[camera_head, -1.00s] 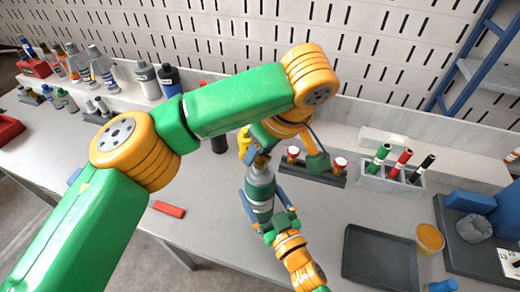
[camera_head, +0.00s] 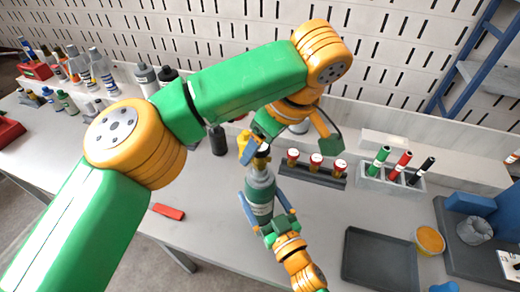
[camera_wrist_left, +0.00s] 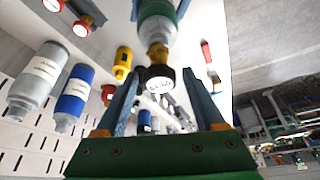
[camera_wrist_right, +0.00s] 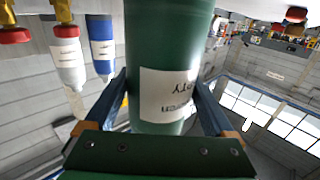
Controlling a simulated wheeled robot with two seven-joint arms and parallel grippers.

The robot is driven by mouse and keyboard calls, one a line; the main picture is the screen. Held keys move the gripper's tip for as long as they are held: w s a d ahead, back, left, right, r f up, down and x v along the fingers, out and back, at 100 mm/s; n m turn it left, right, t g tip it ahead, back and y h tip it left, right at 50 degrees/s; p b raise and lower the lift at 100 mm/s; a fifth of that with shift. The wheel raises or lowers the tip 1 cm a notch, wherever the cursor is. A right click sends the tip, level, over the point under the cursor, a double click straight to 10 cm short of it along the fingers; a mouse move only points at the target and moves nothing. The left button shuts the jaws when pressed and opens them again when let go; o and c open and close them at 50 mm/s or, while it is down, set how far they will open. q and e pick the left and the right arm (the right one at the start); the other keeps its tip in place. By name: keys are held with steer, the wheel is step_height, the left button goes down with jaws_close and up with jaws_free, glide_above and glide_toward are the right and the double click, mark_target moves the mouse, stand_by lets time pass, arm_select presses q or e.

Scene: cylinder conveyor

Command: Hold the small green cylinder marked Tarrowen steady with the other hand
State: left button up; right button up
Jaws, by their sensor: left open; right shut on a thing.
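A green cylinder (camera_head: 260,190) with a white label stands over the bench, a brass neck and black cap on top. It fills the right wrist view (camera_wrist_right: 168,45); its label is only partly legible there, so I cannot confirm the name. My right gripper (camera_head: 266,215) is shut around its body. My left gripper (camera_head: 258,150) is open above it. In the left wrist view the labelled black cap (camera_wrist_left: 158,78) lies between the open fingertips, with the brass neck beyond. I cannot tell whether the fingers touch it.
A dark rack (camera_head: 310,176) with red-topped valves stands behind, right of the cylinder. A pale holder (camera_head: 390,182) holds green, red and black tubes. A dark empty tray (camera_head: 380,260) lies front right. Bottles crowd the back left.

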arm_select(q)
steer(key=m+h, duration=0.1)
steer(key=m, duration=0.1)
steer(key=m+t, duration=0.1)
steer(key=m, duration=0.2)
steer(key=shift+h, duration=0.4)
steer(key=m+h, duration=0.1)
steer(key=m, duration=0.3)
steer(key=shift+h, duration=0.3)
steer(key=m+h, duration=0.2)
steer(key=m, duration=0.3)
steer(key=m+h, duration=0.1)
steer(key=m, duration=0.3)
steer(key=shift+g, duration=0.3)
steer(key=m+g+h, duration=0.1)
steer(key=m, duration=0.3)
steer(key=shift+m, duration=0.4)
steer(key=shift+m+g, duration=0.4)
steer(key=shift+m, duration=0.2)
